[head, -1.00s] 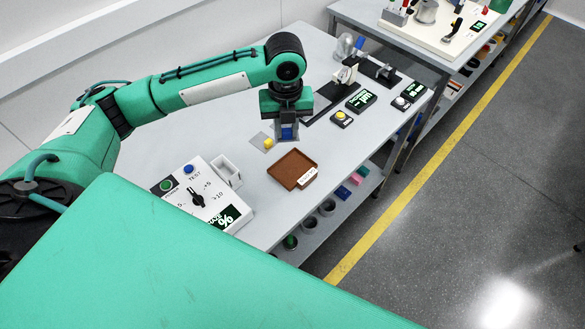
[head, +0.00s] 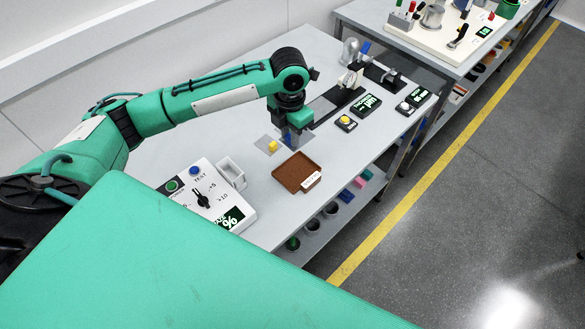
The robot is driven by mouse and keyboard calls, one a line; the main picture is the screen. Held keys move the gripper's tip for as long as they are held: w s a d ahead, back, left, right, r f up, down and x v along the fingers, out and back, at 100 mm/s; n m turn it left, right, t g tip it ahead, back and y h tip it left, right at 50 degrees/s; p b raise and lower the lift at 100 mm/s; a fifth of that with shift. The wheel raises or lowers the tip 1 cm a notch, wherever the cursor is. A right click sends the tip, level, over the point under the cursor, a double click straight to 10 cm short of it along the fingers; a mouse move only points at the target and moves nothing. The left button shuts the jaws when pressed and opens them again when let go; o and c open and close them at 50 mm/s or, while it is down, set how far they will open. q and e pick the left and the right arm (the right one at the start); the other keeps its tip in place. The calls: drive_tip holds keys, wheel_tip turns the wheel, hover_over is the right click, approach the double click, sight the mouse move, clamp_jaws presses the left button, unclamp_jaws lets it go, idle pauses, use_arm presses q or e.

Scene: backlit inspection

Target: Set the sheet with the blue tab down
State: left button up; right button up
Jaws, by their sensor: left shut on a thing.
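My left gripper (head: 292,141) is shut, with its fingers pointing down, low over the grey bench. The blue tab (head: 286,136) shows between the fingers, and a small pale part of its sheet (head: 304,138) shows beside them. The fingers hide most of this sheet, and I cannot tell whether it touches the bench. A thin grey sheet with a yellow tab (head: 272,146) lies flat just left of the gripper. My right gripper is not in view.
A brown tray (head: 294,171) with a white label stands just in front of the gripper. A white box with a knob (head: 205,197) and a small white bin (head: 231,170) are to the left. A yellow button box (head: 346,123) and a lamp stand (head: 349,52) are to the right.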

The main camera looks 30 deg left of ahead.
use_arm(q)
drive_tip(key=p, duration=0.3)
hover_over(290, 177)
wheel_tip(290, 177, down, 12)
drive_tip(key=shift+f, duration=0.15)
wheel_tip(290, 177, down, 3)
drive_tip(key=shift+d+f+p, duration=0.1)
drive_tip(key=shift+p, duration=0.4)
drive_tip(key=shift+f, duration=0.3)
drive_tip(key=shift+f, duration=0.2)
drive_tip(key=o, duration=0.9)
drive_tip(key=shift+o, duration=0.2)
